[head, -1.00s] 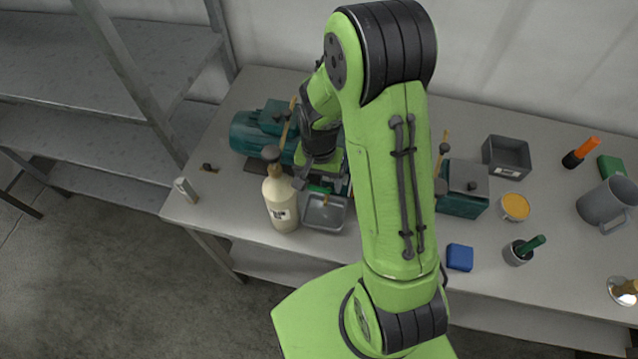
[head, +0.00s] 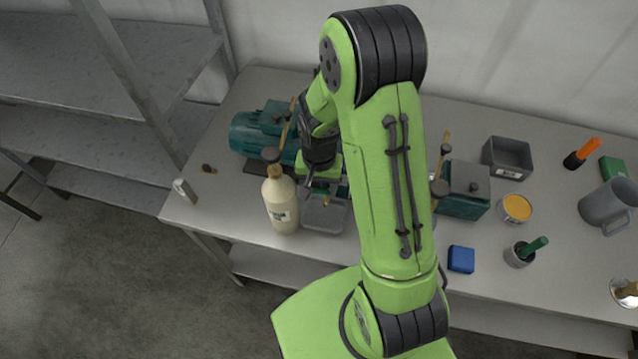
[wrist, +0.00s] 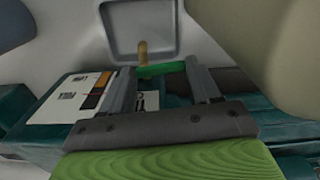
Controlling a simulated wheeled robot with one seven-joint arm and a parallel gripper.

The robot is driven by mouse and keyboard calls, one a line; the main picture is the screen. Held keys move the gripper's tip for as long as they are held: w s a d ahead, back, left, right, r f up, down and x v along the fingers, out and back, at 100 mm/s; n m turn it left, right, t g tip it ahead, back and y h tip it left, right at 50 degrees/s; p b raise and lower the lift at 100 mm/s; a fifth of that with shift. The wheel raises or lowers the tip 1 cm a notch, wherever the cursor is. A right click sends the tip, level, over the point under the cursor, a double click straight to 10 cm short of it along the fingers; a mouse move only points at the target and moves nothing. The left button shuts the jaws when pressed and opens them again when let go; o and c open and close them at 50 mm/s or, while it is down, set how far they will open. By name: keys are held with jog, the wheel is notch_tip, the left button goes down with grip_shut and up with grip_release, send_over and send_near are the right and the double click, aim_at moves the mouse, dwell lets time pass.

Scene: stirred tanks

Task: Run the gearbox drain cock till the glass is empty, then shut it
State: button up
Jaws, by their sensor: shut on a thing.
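The green gearbox drain cock handle (wrist: 160,70) lies crosswise between my fingertips in the wrist view. My gripper (wrist: 158,78) is shut on it; in the head view the gripper (head: 310,188) is partly covered by my arm. The brass cock spout (wrist: 143,50) points out over a grey square tray (wrist: 108,30); the tray also shows in the head view (head: 325,217). A white plate (wrist: 70,100) with a dark and orange-red strip (wrist: 97,92) sits on the teal housing. I cannot tell the level in the glass, or whether liquid is running.
On the right are a teal box (head: 463,205), a blue block (head: 460,258), a yellow-filled cup (head: 516,207) and a grey jug (head: 608,205).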

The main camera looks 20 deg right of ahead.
aim_at(319, 191)
jog(key=o, duration=1.1)
jog(key=shift+c, duration=0.2)
notch_tip(319, 191, up, 16)
jog(key=p, duration=0.2)
jog(key=shift+f, duration=0.1)
